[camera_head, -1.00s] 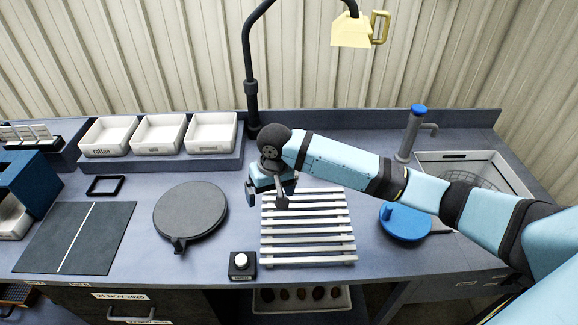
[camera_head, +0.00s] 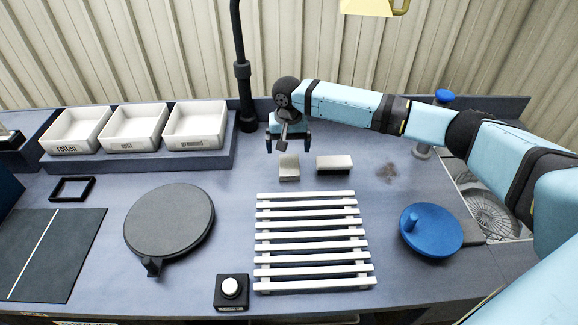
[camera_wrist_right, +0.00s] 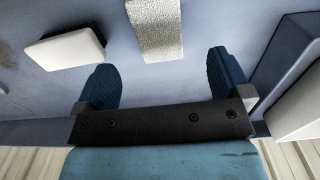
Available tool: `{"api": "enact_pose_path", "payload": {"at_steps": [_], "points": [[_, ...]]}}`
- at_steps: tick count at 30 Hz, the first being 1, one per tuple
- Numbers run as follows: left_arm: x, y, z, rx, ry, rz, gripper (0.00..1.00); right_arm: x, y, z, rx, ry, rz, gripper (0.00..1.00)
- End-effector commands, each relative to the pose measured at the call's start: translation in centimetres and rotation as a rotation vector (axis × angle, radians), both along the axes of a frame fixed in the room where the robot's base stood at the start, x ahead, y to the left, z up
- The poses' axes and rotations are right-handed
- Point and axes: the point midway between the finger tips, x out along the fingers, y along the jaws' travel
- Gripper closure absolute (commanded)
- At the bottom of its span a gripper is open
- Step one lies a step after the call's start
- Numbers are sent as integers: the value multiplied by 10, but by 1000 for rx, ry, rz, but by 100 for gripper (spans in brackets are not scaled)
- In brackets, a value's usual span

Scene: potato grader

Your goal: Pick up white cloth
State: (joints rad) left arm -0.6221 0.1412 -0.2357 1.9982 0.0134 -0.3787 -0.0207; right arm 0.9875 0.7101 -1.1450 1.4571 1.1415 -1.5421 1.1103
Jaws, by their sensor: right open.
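A whitish, textured cloth (camera_head: 289,167), folded into a small rectangle, lies on the bench behind the slatted rack. In the right wrist view the cloth (camera_wrist_right: 158,28) lies ahead of the fingers, roughly in line with the gap between them. My right gripper (camera_head: 288,146) is open and empty, pointing down just behind the cloth in the head view. Its two blue fingers (camera_wrist_right: 162,78) stand apart with bare bench between them. I cannot tell its exact height above the bench. My left gripper is not in view.
A pale block with a dark base (camera_head: 334,164) lies close right of the cloth. The white slatted rack (camera_head: 306,196) is in front. White bins (camera_head: 194,123) stand at the left on a raised shelf. A blue disc with a knob (camera_head: 432,232) and a dark stain (camera_head: 387,172) are right.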

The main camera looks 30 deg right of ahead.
Motion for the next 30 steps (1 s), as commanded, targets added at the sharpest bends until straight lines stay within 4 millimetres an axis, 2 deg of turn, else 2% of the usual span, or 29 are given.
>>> {"api": "enact_pose_path", "payload": {"at_steps": [3, 10, 18, 27, 30], "points": [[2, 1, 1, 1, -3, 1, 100, 0, 0, -16, 0, 0, 0, 4], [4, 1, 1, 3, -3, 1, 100, -2, -1, -33, -2, 1, 0, 4], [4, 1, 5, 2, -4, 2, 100, -5, -1, -70, -1, 0, 1, 4], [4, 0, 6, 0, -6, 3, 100, -5, -1, -75, 0, -1, 1, 4], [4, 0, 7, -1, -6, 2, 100, -5, -1, -75, 0, -1, 1, 27]]}}
